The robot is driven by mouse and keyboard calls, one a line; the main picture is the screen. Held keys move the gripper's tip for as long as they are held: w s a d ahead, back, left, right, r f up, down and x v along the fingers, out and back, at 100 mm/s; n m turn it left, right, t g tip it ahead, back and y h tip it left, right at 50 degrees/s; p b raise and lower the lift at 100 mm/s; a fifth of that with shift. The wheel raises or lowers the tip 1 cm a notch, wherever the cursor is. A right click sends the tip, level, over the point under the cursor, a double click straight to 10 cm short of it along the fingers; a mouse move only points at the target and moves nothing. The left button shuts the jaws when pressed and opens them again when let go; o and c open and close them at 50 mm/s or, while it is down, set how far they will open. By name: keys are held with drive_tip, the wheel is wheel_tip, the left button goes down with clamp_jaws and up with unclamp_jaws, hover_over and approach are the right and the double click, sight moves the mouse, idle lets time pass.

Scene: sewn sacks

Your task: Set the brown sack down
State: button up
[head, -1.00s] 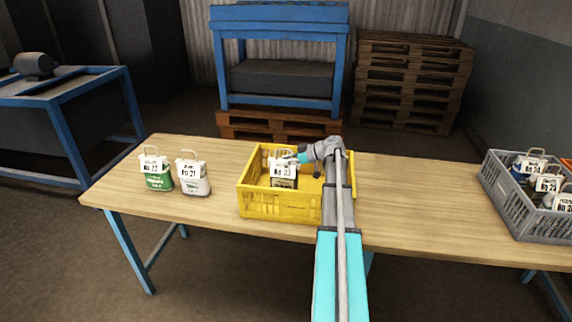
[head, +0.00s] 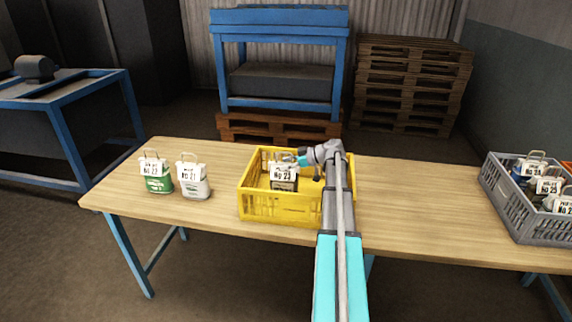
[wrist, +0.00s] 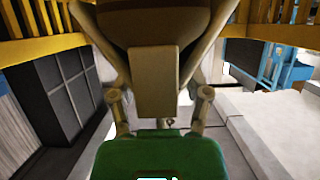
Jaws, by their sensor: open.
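The brown sack (head: 285,186) stands inside the yellow crate (head: 279,207), with a white label reading No 23 on its front. It looks upright. I cannot see whether its base rests on the crate floor, as the crate's front wall hides it. My gripper (head: 291,160) is at the top of the sack, coming in from the right. It is open, and its fingers are around or right beside the sack's top. In the wrist view, a brown form (wrist: 150,22), which looks like the sack, shows between the fingers, close to the camera.
A green-and-white sack (head: 157,172) and a white sack (head: 193,179) stand on the wooden table (head: 400,210), left of the crate. A grey crate (head: 505,203) with several sacks stands at the right. The table between the crates is clear.

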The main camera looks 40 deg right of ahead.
drive_tip(key=shift+r, duration=0.15)
drive_tip(key=shift+s+d+r, duration=0.15)
drive_tip(key=p+v, duration=0.4)
drive_tip(key=v, duration=0.7)
drive_tip(key=shift+s+d+p, duration=0.15)
drive_tip(key=shift+p, duration=0.25)
drive_tip(key=shift+r, duration=0.15)
